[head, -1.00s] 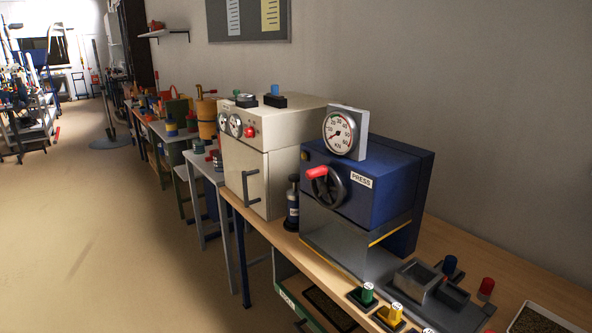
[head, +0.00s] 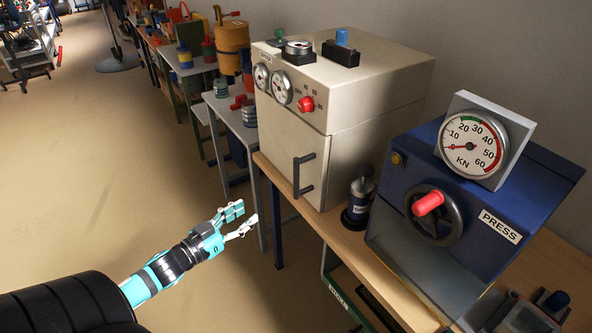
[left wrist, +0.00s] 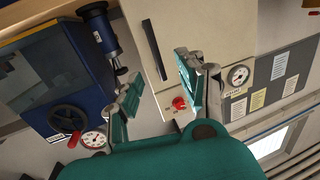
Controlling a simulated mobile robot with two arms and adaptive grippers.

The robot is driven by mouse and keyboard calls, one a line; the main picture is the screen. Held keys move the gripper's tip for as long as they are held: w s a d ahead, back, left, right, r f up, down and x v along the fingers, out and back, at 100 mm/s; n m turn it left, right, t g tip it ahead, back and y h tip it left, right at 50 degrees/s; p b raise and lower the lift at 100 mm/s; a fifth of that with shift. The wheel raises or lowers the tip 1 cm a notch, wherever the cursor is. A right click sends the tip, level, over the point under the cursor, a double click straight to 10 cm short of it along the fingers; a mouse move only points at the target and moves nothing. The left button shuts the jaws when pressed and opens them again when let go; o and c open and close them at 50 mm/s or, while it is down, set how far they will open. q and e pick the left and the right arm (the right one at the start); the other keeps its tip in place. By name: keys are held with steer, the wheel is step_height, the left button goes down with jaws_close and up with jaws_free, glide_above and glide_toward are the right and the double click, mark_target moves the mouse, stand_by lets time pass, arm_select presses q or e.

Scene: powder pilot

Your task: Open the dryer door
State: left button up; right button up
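The dryer (head: 345,95) is a cream box on the wooden bench, with two dials and a red knob on its upper front. Its door (head: 290,150) is shut, with a dark vertical bar handle (head: 304,174). My left gripper (head: 240,220) is open and empty, in front of and to the left of the door, apart from the handle. In the left wrist view the open fingers (left wrist: 158,92) frame the dryer front, and the handle (left wrist: 154,50) lies beyond the fingertips. My right gripper is not in view.
A blue press (head: 480,200) with a gauge and handwheel stands to the right of the dryer. Side tables with tools run behind at the left. The floor (head: 110,190) at left is clear.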

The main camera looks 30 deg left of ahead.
arm_select(q)
step_height(320, 180, up, 3)
steer(key=w+h, duration=0.1)
steer(key=w, duration=0.1)
steer(key=p, duration=0.1)
glide_toward(295, 176)
steer(key=x, duration=0.2)
steer(key=p+x, duration=0.1)
steer(key=x, duration=0.7)
steer(key=shift+w+a+f, duration=0.1)
steer(key=shift+a+f, duration=0.05)
steer(key=shift+w, duration=0.4)
steer(key=shift+m, duration=0.3)
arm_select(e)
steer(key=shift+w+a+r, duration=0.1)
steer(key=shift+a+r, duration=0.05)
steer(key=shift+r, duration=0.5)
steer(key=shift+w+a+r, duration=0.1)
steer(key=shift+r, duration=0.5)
arm_select(q)
jaws_close()
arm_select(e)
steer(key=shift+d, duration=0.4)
arm_select(q)
steer(key=shift+f, duration=0.1)
